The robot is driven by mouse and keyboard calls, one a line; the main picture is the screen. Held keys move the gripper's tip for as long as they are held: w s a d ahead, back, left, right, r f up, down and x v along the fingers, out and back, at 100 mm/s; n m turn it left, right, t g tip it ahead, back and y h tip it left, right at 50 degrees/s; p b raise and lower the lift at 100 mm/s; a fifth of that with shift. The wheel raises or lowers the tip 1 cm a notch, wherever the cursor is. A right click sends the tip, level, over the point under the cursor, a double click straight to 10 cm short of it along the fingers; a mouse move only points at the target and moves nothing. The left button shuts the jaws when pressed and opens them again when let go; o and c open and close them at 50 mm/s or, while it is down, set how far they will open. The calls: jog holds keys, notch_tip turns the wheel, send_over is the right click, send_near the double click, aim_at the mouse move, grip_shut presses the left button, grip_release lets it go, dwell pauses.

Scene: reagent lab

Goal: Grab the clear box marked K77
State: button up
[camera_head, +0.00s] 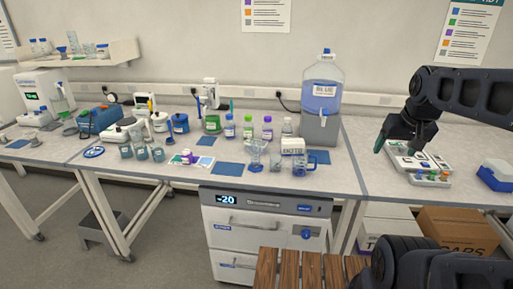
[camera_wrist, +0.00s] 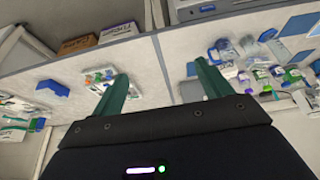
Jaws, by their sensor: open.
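I cannot read the mark K77 on any item, so I cannot tell which thing is the clear box. My gripper (camera_head: 398,148) is open and empty above the right bench; its two green fingers also show in the wrist view (camera_wrist: 163,70). Below and beside it lies a pale tray with small coloured pieces (camera_head: 432,178). A white box with blurred dark lettering (camera_head: 292,146) stands on the middle bench, next to a blue-tinted mug (camera_head: 300,168). A blue and white box (camera_head: 495,177) sits at the far right.
A large jug of blue liquid (camera_head: 322,92) stands on a grey stand at the back. Several bottles, beakers and blue mats crowd the middle bench (camera_head: 340,185). Cardboard boxes (camera_head: 455,228) are under the right bench. A wooden slatted surface (camera_head: 310,270) is in front.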

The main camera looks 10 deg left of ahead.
jog(key=shift+w, duration=0.1)
